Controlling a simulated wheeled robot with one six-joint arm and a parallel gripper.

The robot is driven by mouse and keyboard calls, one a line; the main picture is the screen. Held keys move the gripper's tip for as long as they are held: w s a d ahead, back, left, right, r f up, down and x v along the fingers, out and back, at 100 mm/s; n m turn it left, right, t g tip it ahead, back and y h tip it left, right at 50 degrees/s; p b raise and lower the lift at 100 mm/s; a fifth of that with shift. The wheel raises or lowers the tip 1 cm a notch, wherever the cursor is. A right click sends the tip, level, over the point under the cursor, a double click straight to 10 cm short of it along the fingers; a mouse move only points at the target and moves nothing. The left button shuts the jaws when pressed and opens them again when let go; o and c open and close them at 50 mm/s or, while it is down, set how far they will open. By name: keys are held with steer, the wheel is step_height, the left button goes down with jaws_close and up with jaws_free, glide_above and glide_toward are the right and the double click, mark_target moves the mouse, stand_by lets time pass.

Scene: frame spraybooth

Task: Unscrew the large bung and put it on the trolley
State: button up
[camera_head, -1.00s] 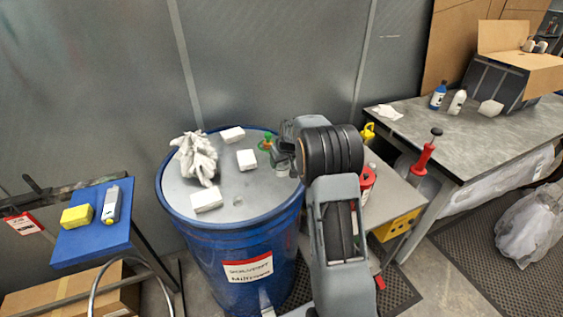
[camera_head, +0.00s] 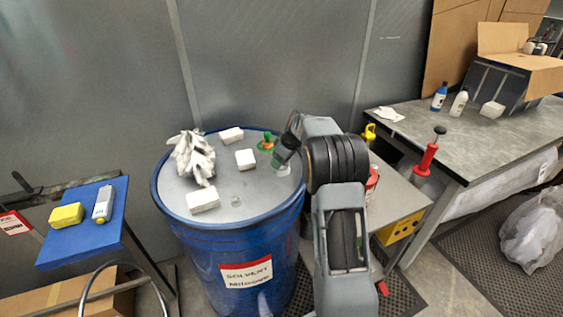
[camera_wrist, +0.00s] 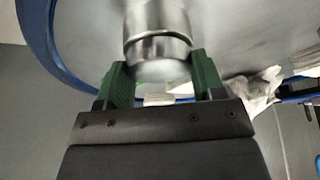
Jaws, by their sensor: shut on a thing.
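The large bung (camera_wrist: 158,45) is a shiny metal cylinder, blurred, between the two green fingers of my gripper (camera_wrist: 158,80) in the wrist view. My gripper is shut on it. In the head view my gripper (camera_head: 280,158) is tilted at the right part of the lid of the blue drum (camera_head: 230,236). A small pale part of the bung (camera_head: 284,170) shows below the fingers. I cannot tell whether it is clear of its hole. The grey trolley (camera_head: 400,201) stands right of the drum, partly hidden by my arm.
A red can (camera_head: 371,182) and a yellow item (camera_head: 369,131) are on the trolley. A workbench (camera_head: 465,135) is at right, a blue stand (camera_head: 83,228) at left.

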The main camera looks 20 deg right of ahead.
steer(key=shift+f+n+g+y, duration=0.1)
steer(key=shift+n+g+y, duration=0.35)
steer(key=shift+n, duration=0.95)
steer(key=shift+n, duration=0.5)
steer(key=n+g+y+p, duration=0.1)
steer(key=n, duration=0.2)
steer(key=shift+n+g, duration=0.25)
steer(key=shift+n, duration=0.05)
steer(key=shift+w, duration=0.1)
steer(key=shift+n+g+p, duration=0.3)
steer(key=shift+n+p, duration=0.2)
steer(key=shift+n, duration=0.1)
steer(key=shift+n+g+p, duration=0.6)
steer(key=shift+n+p, duration=0.2)
steer(key=shift+n, duration=0.9)
